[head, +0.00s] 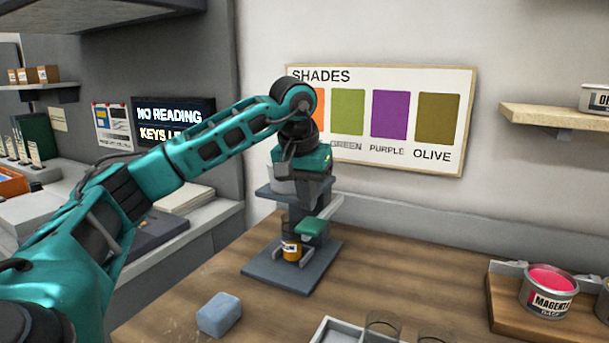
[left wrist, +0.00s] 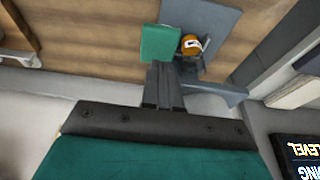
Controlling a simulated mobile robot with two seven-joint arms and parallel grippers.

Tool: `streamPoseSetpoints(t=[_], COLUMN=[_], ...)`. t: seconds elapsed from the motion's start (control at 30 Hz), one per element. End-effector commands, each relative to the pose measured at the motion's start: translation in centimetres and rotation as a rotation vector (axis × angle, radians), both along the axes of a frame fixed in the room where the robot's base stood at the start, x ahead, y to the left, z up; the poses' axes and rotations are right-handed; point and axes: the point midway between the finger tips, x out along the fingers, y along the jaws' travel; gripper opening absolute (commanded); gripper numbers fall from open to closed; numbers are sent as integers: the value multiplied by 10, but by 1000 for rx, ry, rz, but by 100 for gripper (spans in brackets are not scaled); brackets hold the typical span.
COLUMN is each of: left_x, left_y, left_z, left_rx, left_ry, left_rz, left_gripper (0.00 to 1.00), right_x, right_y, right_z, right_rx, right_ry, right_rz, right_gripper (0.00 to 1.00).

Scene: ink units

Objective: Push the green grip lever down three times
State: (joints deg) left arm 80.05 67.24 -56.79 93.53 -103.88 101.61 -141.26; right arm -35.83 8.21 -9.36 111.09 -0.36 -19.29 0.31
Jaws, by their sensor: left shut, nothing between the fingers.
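The green grip lever (head: 313,228) sticks out from the grey ink unit (head: 265,273), above its base plate. It also shows in the left wrist view (left wrist: 160,44), just beyond the fingertips. A small glass with orange ink and a white label (head: 291,250) stands on the base plate, and shows beside the lever in the left wrist view (left wrist: 191,43). My left gripper (left wrist: 163,70) is shut and empty, pointing at the lever. Its teal hand (head: 312,160) hangs over the unit. I cannot tell whether the fingertips touch the lever. My right gripper is not in view.
A blue-grey block (head: 219,314) lies on the wooden table left of the unit. A magenta can (head: 549,292) stands at right. A shades chart (head: 380,118) hangs behind.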

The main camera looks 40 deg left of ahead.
Motion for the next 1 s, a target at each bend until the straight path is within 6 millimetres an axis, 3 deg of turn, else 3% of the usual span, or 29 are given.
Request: streamPoseSetpoints(t=[0.1, 0.23, 0.73, 1.0], left_x=[-1, -1, -1, 0], left_y=[0, 0, 0, 0], left_z=[-18, -27, -32, -53], left_rx=[1, 1, 2, 25], left_ry=[2, 1, -5, -76], left_rz=[-1, 0, 0, -1], left_gripper=[0, 0, 0, 0], right_x=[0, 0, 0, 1], right_y=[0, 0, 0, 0], right_z=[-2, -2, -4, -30], right_rx=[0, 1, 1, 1], right_ry=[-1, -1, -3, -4], right_rz=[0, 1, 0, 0], right_gripper=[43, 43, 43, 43])
